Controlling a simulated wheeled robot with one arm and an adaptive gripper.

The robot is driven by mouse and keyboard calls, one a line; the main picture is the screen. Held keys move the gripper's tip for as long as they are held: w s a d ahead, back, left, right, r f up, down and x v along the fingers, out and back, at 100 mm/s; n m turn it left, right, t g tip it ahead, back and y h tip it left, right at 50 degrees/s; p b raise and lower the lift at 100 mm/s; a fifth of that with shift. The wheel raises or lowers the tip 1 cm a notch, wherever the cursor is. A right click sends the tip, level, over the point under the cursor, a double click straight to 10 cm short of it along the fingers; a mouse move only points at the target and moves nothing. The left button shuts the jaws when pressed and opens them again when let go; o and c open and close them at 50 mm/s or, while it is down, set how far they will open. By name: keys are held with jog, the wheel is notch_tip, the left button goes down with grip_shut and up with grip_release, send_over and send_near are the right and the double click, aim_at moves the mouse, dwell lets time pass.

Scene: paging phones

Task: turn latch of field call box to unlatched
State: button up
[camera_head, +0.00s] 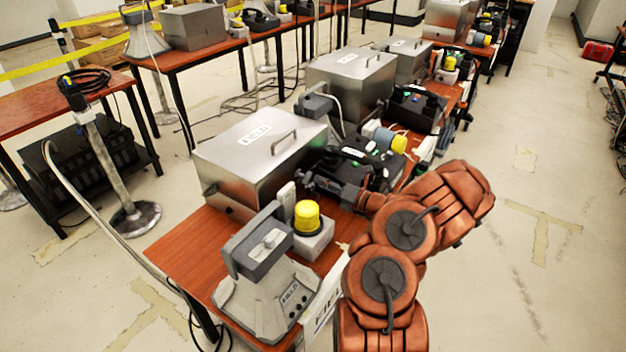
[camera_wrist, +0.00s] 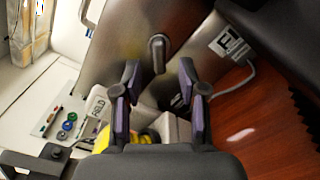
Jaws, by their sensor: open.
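The field call box (camera_head: 225,160) is a silver metal box with a FIELD label and a lid handle, standing on the red-brown table. In the wrist view, a metal face (camera_wrist: 125,40) fills the upper middle and carries a short rounded grey latch lever (camera_wrist: 157,52). My gripper (camera_head: 308,183) is at the box's near right side in the head view. In the wrist view, its purple-padded fingers (camera_wrist: 160,88) are spread apart with nothing held between them. The lever lies just beyond the fingertips, apparently apart from them. The latch is not clear in the head view.
A grey desk phone (camera_head: 265,255) and a yellow lamp on a white base (camera_head: 307,216) stand close before the gripper. Black equipment (camera_head: 365,165) crowds behind it. Another metal box (camera_head: 350,80) stands farther back. The floor to the right is open.

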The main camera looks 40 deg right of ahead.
aim_at(310, 180)
jog(key=v, duration=0.6)
jog(key=shift+s, duration=0.2)
jog(key=o, duration=0.3)
jog(key=shift+w, duration=0.1)
jog(key=o, duration=0.3)
jog(key=shift+w+n+b, duration=0.3)
jog(key=shift+n+b, duration=0.5)
jog(key=shift+n, duration=0.4)
jog(key=shift+o, duration=0.2)
jog(key=shift+w+a+f+n+b, duration=0.1)
jog(key=shift+w+a+n+b, duration=0.7)
jog(key=shift+w+n, duration=1.4)
jog(key=shift+w+a+n+b, duration=0.6)
jog(key=shift+w+n+b, duration=0.55)
jog(key=shift+n, duration=1.85)
jog(key=shift+w+a+f+n+b, duration=0.1)
jog(key=shift+w+a+n+b, duration=0.65)
jog(key=shift+w+n, duration=1.5)
jog(key=shift+s+n, duration=0.35)
jog(key=shift+s, duration=0.05)
